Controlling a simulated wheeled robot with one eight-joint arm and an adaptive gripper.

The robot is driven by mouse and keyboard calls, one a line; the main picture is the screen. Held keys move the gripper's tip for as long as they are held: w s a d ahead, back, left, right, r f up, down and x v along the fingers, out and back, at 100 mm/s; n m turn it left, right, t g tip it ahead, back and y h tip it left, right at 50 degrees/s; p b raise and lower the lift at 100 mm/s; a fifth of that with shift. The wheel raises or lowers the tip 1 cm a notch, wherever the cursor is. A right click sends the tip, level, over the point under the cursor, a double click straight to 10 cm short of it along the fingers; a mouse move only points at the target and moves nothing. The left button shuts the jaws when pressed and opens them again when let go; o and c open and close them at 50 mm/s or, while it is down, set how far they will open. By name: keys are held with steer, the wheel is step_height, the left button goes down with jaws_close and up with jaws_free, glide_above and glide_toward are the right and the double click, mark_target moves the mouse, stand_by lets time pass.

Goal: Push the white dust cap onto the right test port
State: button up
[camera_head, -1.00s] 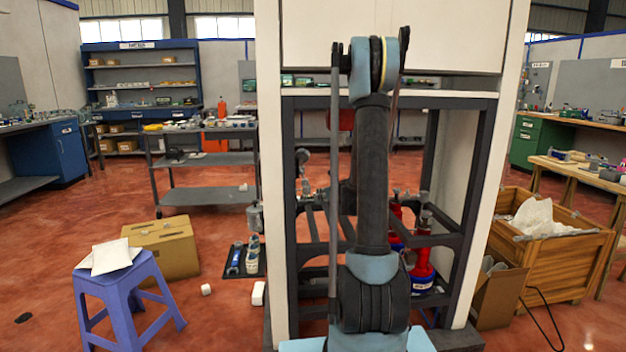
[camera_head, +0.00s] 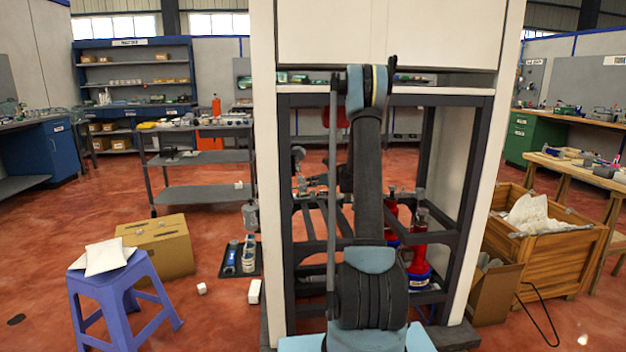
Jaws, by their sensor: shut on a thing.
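My arm (camera_head: 368,180) rises in front of the open dispenser frame (camera_head: 284,200), with its elbow (camera_head: 366,90) just below the white upper panel. I cannot make out the white dust cap or the right test port. Small metal fittings and a round dark gauge (camera_head: 298,155) show inside the frame at left, too small to identify further. Two red bottle-like cylinders (camera_head: 419,255) stand inside at right, partly behind the bars.
A purple stool (camera_head: 112,285) with white packets and a tan box (camera_head: 160,248) stand at left. A wooden crate (camera_head: 560,260) and cardboard box (camera_head: 490,290) stand close at right.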

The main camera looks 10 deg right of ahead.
steer(key=w, duration=0.2)
steer(key=w+n+g+y, duration=0.1)
steer(key=w, duration=0.1)
steer(key=w+n+y, duration=0.1)
steer(key=w, duration=0.2)
steer(key=shift+d+r+g, duration=0.15)
steer(key=shift+r+g, duration=0.1)
steer(key=shift+g, duration=0.15)
steer(key=shift+f, duration=2.15)
steer(key=shift+s+f, duration=0.1)
steer(key=shift+f, duration=1.35)
steer(key=o, duration=1.1)
steer(key=shift+r, duration=0.15)
steer(key=shift+r, duration=2.9)
steer(key=shift+s, duration=0.1)
